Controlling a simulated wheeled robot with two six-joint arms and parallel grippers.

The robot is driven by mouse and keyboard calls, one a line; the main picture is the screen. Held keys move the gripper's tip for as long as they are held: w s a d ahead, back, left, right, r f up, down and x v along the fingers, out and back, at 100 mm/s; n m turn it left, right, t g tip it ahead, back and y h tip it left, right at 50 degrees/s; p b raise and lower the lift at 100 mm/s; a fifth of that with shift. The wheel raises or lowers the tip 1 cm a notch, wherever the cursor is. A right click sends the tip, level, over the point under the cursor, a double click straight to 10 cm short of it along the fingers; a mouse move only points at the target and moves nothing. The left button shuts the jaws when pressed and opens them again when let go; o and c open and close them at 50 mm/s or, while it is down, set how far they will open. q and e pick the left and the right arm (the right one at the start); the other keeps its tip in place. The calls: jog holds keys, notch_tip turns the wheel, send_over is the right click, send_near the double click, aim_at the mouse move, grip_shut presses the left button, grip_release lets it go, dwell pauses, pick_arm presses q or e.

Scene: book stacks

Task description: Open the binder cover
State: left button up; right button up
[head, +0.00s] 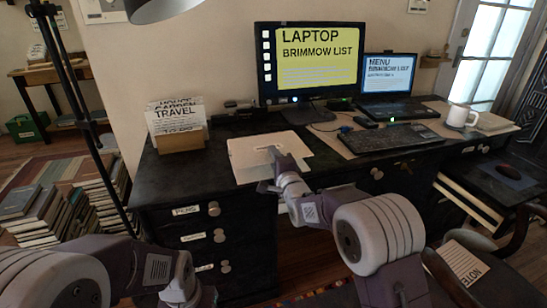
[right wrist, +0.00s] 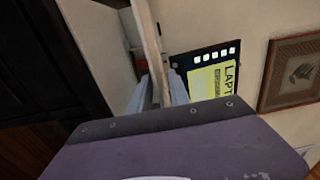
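The pale beige binder (head: 258,152) lies on the black desk, left of the large monitor. My right gripper (head: 272,168) is at its front edge, seen from behind, so the fingertips are partly hidden in the head view. In the right wrist view a thin pale board, the binder cover (right wrist: 147,30), runs edge-on between the two fingers (right wrist: 158,90) of my right gripper, which look closed on it. My left gripper (head: 196,297) is low at the bottom of the head view, beside the desk drawers; its fingers are cut off by the frame.
A box of cards (head: 178,128) stands left of the binder. The large monitor (head: 308,62), laptop (head: 388,75), keyboard (head: 388,138) and white mug (head: 460,115) are behind and right. A lamp pole (head: 85,110) and book stacks (head: 50,212) stand left of the desk.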

grip_shut()
dwell(1.1)
